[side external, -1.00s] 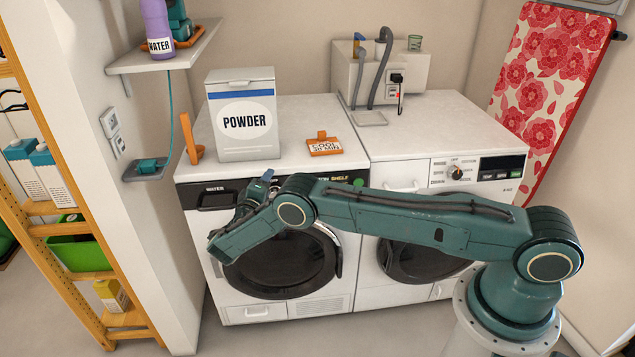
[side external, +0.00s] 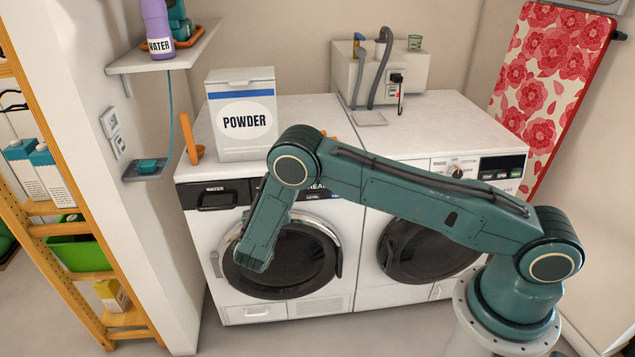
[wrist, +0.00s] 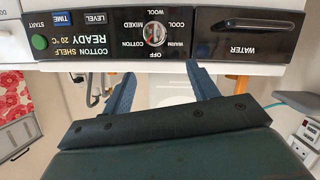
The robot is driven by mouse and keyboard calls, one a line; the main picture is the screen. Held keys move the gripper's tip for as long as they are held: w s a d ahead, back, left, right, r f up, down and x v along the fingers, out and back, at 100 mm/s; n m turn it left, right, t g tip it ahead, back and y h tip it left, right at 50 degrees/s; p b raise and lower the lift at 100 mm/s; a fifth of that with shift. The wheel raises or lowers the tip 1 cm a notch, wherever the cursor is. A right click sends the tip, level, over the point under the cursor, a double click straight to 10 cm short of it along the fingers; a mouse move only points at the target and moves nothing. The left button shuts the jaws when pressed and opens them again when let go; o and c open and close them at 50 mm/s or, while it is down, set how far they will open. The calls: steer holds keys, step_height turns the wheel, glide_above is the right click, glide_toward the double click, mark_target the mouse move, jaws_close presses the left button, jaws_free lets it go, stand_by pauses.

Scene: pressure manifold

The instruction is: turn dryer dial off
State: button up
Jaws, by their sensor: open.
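The dial (wrist: 155,34) is a silver round knob with a bar grip on the dark panel of the left machine, upside down in the wrist view. OFF, COTTON, MIXED, WOOL, COOL and WARM are printed around it. I cannot tell surely which label it points at. The display (wrist: 92,82) beside it reads COTTON SHELF, 20 °C, READY. My gripper (wrist: 160,88) is open and empty, its two blue fingers apart, short of the panel and roughly in line with the dial. In the side view my forearm hides the dial and gripper.
Beside the dial are a WATER drawer handle (wrist: 255,25) and a green START button (wrist: 39,42). The machine's round door (side external: 305,262) is below. A POWDER box (side external: 243,115) stands on top. The right machine has its own dial (side external: 456,171).

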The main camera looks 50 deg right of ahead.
steer(key=shift+s+a+f+m+y, duration=0.15)
steer(key=shift+s+m+y, duration=0.1)
steer(key=shift+s+m, duration=0.3)
steer(key=shift+s+a+r+m+y, duration=0.1)
steer(key=shift+s+a+m+y, duration=0.1)
steer(key=shift+s+m, duration=0.35)
steer(key=shift+s+a+f+m+y, duration=0.1)
steer(key=shift+s+m+y, duration=0.15)
steer(key=shift+s+m, duration=0.3)
steer(key=shift+w+d, duration=0.1)
steer(key=shift+w, duration=0.05)
steer(key=shift+x, duration=6.8)
steer(key=shift+f, duration=0.1)
steer(key=shift+c, duration=0.5)
steer(key=c, duration=0.9)
